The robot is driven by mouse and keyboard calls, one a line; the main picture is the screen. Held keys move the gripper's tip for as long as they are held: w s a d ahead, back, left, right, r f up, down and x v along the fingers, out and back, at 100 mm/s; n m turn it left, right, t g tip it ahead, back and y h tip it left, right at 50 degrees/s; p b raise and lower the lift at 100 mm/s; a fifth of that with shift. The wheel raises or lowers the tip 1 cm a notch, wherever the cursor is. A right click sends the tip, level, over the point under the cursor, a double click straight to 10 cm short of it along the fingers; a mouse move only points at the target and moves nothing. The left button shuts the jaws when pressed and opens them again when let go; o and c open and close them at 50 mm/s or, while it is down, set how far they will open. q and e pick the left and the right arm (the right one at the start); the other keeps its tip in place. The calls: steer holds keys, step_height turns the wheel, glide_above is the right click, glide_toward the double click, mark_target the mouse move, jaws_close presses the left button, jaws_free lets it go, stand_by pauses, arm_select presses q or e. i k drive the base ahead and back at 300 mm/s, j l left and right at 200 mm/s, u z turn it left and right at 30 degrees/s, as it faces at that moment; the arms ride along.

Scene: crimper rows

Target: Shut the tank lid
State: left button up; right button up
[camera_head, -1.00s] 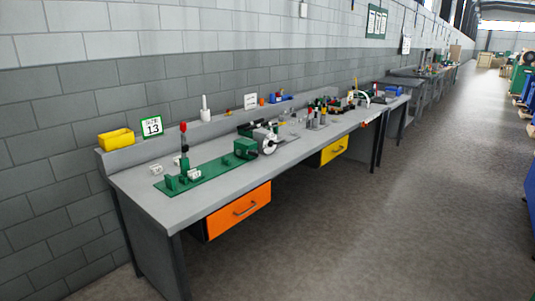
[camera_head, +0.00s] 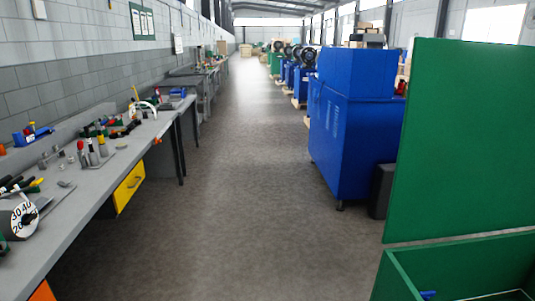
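A green open-topped box (camera_head: 398,278) stands at the bottom right, cut off by the picture's edges. It looks like the tank, though I cannot be sure. A large flat green panel (camera_head: 462,135) stands upright just behind and above it and looks like its raised lid. The joint between panel and box is not clear. A small blue thing (camera_head: 428,295) shows inside the box. Neither of my grippers is in view.
A long grey workbench (camera_head: 88,185) with tools and a yellow drawer (camera_head: 129,187) runs along the left wall. A blue machine cabinet (camera_head: 350,125) and a dark bin (camera_head: 381,190) stand left of the panel. The aisle floor (camera_head: 235,200) between is clear.

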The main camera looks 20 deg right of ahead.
mark_target(466, 164)
steer(key=i+z, duration=0.3)
steer(key=i, duration=0.4)
steer(key=i+z, duration=0.25)
steer(key=i, duration=0.4)
steer(key=i+z, duration=0.4)
steer(key=i+j+z, duration=0.15)
steer(key=z, duration=0.3)
steer(key=i+j+z, duration=0.25)
steer(key=z, duration=0.15)
steer(key=i+j+z, duration=0.25)
steer(key=z, duration=0.15)
